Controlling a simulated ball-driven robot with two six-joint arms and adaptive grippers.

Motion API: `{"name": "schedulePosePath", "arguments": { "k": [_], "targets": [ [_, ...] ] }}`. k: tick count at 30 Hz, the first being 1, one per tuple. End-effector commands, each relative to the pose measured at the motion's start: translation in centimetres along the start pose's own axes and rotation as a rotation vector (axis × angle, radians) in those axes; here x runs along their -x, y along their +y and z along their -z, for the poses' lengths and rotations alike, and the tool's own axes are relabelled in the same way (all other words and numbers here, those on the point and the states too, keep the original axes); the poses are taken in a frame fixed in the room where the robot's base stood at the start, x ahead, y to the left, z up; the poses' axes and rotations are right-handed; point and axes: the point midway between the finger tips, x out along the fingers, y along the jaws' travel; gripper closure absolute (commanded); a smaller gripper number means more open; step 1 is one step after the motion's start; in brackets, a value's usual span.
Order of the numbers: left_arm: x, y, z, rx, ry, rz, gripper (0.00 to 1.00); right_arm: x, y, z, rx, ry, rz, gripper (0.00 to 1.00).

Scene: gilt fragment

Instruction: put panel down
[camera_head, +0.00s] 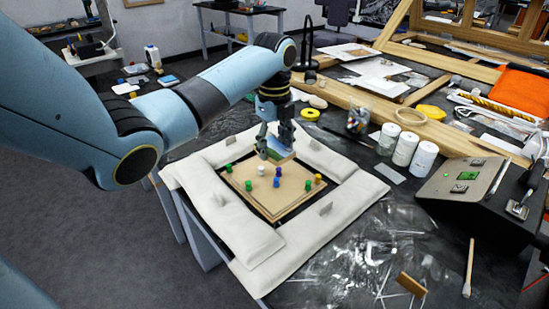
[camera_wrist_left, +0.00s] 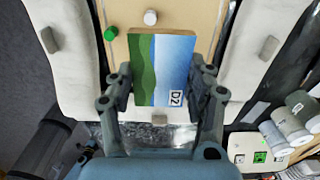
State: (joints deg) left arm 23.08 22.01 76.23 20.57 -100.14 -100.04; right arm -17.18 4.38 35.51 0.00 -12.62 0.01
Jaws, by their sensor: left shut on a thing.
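My left gripper (camera_head: 272,148) is shut on a small panel (camera_head: 280,153). In the left wrist view the fingers of my left gripper (camera_wrist_left: 162,88) press on the two sides of the panel (camera_wrist_left: 158,70). It is painted with green and blue bands and labelled D2. I cannot tell whether the panel touches the board. My right gripper is not in view.
White padded cushions (camera_head: 340,208) surround the board, with small grey tabs on them.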

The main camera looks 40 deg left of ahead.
Motion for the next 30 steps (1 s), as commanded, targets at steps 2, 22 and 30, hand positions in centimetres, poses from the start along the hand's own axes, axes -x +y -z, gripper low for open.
{"name": "schedulePosePath", "arguments": {
  "k": [2,22,30],
  "targets": [
    [-0.3,-0.2,-0.3,0.001,0.000,0.000,0.78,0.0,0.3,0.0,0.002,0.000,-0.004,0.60],
    [-4.6,-0.1,-0.3,-0.001,-0.001,-0.001,0.78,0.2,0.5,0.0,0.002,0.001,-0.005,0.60],
    [-5.4,-0.2,-0.3,-0.001,-0.001,0.000,0.78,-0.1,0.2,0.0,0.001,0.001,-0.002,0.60]
  ]
}}
